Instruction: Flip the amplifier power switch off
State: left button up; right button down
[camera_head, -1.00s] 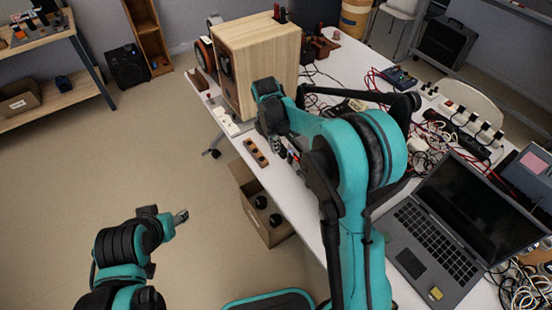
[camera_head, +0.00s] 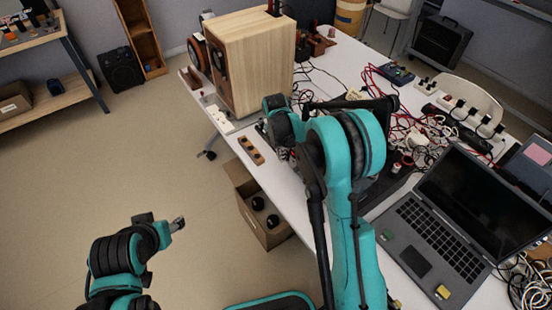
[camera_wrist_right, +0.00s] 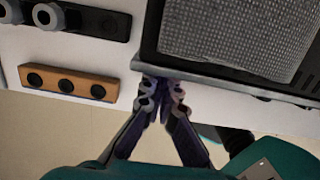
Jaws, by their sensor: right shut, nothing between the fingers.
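A dark box with a grey mesh top (camera_wrist_right: 235,32), which looks like the amplifier, fills the upper right of the right wrist view. Its metal front edge faces my right gripper (camera_wrist_right: 163,92). That gripper is shut and empty, its fingertips at or just before this edge near the left corner; contact cannot be told. The power switch cannot be made out. In the head view, my right arm covers most of the amplifier and the right fingers. My left gripper (camera_head: 179,223) is over the floor at lower left, apart from the table, too small to read.
A wooden speaker (camera_head: 250,65) stands on the white table (camera_head: 283,187). A wooden strip with three black dots (camera_wrist_right: 67,83) lies left of the amplifier. A laptop (camera_head: 435,240) and tangled cables are at right. An open cardboard box (camera_head: 268,228) sits below the table edge.

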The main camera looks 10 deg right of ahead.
jog(key=shift+d, duration=0.1)
jog(key=shift+w+d+f, duration=0.1)
jog(key=shift+d, duration=0.15)
jog(key=shift+a+f, duration=0.1)
jog(key=shift+f, duration=0.15)
pick_arm(q)
jog(key=shift+r, duration=0.1)
pick_arm(e)
jog(key=shift+r, duration=0.1)
jog(key=shift+r+p, duration=0.55)
jog(key=shift+r, duration=0.2)
jog(key=a, duration=0.1)
jog(key=s+a, duration=0.1)
jog(key=a, duration=0.2)
jog(key=shift+s+a, duration=0.15)
jog(key=shift+s, duration=0.15)
pick_arm(q)
jog(key=r+p, duration=0.1)
jog(key=r, duration=0.1)
jog(key=s+r+p, duration=0.1)
jog(key=r+p, duration=0.1)
pick_arm(e)
jog(key=s+a+r, duration=0.1)
jog(key=a+r, duration=0.2)
jog(key=r, duration=0.5)
jog(key=shift+r, duration=0.3)
